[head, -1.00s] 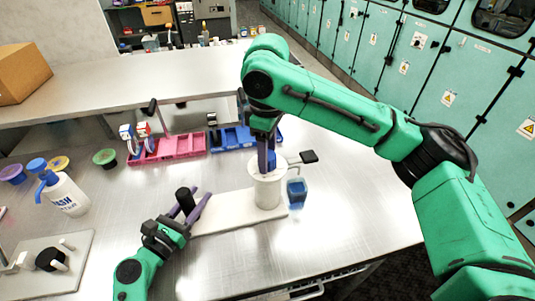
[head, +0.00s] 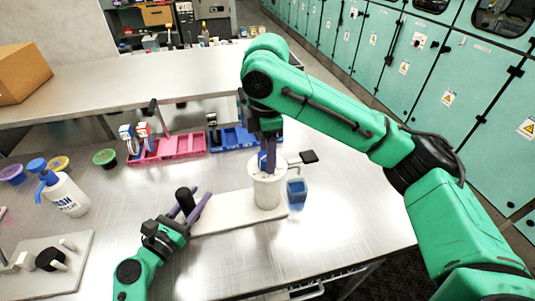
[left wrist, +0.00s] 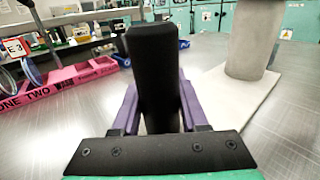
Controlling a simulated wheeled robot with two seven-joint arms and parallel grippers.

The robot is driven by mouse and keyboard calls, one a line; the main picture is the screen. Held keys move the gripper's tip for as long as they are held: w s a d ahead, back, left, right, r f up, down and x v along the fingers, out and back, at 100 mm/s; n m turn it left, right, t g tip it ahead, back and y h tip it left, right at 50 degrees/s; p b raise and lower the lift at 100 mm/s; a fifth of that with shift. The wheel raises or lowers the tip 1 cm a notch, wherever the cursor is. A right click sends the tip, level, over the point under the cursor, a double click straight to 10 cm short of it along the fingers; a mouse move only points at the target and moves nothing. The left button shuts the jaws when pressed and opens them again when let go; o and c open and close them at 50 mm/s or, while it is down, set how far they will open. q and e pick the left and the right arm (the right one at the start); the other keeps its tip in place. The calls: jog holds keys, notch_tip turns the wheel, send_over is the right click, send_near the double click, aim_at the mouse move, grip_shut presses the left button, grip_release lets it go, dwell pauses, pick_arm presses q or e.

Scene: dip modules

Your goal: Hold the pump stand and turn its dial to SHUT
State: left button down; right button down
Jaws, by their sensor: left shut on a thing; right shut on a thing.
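The pump stand has a white base plate (head: 230,212), a white upright cylinder (head: 267,190) and a black post (head: 184,199). The cylinder and plate also show at the right of the left wrist view (left wrist: 252,45). My left gripper (head: 190,206) is shut on the black post, its purple fingers on either side; the post fills the middle of the left wrist view (left wrist: 155,75). A blue dial (head: 262,160) shows on top of the cylinder. My right gripper (head: 270,157) comes down from above, shut on the dial, which its fingers partly hide. I cannot read the dial's marks.
A blue cup (head: 296,190) stands right of the cylinder, near a black paddle-like part (head: 309,157). Pink bins (head: 180,147) and blue bins (head: 232,138) lie behind. A wash bottle (head: 66,194) and another white plate (head: 75,250) are at left. The table's front right is clear.

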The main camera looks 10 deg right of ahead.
pick_arm(q)
jog(key=shift+f, duration=0.1)
pick_arm(e)
jog(key=shift+c, duration=1.4)
grip_release()
notch_tip(320, 180, up, 12)
pick_arm(q)
jog(key=shift+c, duration=1.7)
grip_release()
